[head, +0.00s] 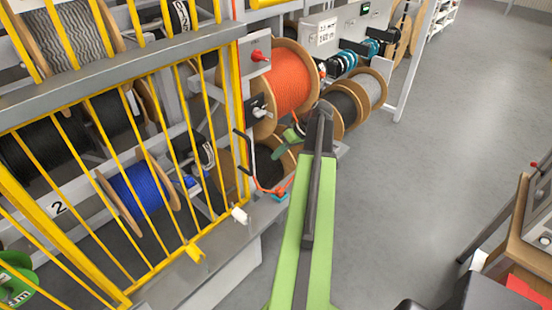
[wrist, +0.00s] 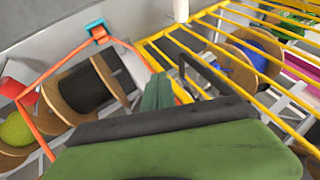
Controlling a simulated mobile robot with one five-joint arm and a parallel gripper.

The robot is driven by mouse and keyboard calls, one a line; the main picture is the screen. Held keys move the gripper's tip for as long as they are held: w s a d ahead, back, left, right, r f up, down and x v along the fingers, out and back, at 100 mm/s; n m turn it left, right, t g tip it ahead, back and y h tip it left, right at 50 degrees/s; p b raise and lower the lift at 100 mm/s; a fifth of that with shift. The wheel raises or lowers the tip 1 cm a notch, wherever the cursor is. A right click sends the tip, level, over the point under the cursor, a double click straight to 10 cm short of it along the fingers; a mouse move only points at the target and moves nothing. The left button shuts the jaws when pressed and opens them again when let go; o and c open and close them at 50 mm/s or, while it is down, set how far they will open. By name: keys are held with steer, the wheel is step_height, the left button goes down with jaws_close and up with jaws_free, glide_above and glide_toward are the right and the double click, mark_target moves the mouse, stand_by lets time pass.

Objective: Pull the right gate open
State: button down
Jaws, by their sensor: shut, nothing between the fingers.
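The barred yellow gate (head: 165,130) stands in front of the cable rack at the left in the head view. Its bars also cross the upper right of the wrist view (wrist: 215,45). A dark bent handle (head: 241,150) is at the gate's right edge; a dark handle shape also shows in the wrist view (wrist: 200,72). My gripper (head: 289,143) is at the far end of my green arm, right of the handle and apart from it in the head view. It is shut and empty. In the wrist view its green tip (wrist: 158,92) overlaps the gate's edge; contact cannot be told.
An orange bent bar with a teal piece (wrist: 97,31) is close by my gripper. Large reels, one with orange cable (head: 288,82), stand behind. Open grey floor (head: 430,160) lies right; a bench (head: 530,235) is at far right.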

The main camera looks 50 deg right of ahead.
steer(key=w+a+f+b, duration=0.3)
steer(key=a+f, duration=0.1)
steer(key=a, duration=0.2)
steer(key=shift+w+f, duration=0.35)
steer(key=shift+w, duration=0.05)
steer(key=shift+a, duration=0.1)
